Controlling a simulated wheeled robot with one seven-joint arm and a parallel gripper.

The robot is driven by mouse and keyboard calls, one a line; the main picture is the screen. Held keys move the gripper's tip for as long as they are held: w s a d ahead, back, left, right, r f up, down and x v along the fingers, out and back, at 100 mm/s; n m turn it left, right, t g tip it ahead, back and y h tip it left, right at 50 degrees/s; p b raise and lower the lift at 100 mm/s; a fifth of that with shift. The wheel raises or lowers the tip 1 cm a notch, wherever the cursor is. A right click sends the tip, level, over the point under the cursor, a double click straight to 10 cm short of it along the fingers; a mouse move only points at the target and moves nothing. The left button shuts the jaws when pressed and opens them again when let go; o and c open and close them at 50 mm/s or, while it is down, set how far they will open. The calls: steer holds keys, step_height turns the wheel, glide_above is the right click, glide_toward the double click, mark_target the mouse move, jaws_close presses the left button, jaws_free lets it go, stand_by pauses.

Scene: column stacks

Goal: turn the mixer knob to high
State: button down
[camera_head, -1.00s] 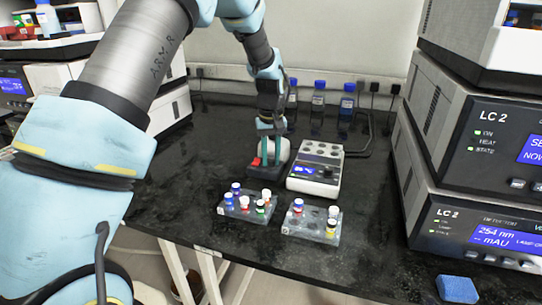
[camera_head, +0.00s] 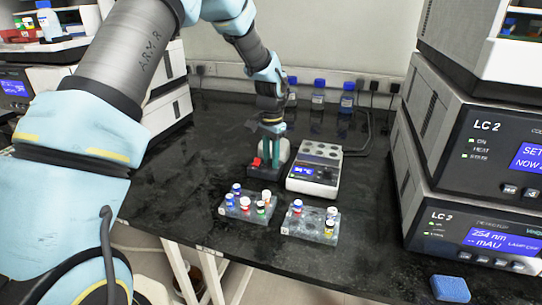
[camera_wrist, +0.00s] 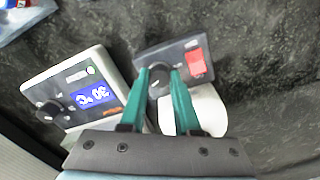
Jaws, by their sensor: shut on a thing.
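The mixer (camera_head: 256,171) is a low dark box with a red switch and a white round top (camera_head: 284,149), on the black bench left of the white block unit. In the wrist view the mixer's dark panel (camera_wrist: 182,53) carries a round black knob (camera_wrist: 159,83) beside the red switch (camera_wrist: 196,62). My gripper (camera_wrist: 160,72) has its two green fingers shut on the knob, one on each side. It also shows from the head camera (camera_head: 270,164), pointing down at the mixer. The knob's setting marks are too small or hidden to read.
A white block unit (camera_head: 314,178) with a blue display and its own knob (camera_wrist: 49,111) stands close to the right. Two clear vial racks (camera_head: 234,213) (camera_head: 318,235) stand in front. Blue-capped bottles (camera_head: 318,97) line the wall. LC units (camera_head: 480,165) stand at right.

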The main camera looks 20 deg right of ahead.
steer(key=shift+m+p, duration=0.4)
steer(key=shift+m, duration=1.3)
steer(key=c, duration=0.6)
jaws_free()
step_height(320, 180, up, 11)
steer(key=shift+f+b, duration=0.1)
steer(key=shift+b, duration=0.7)
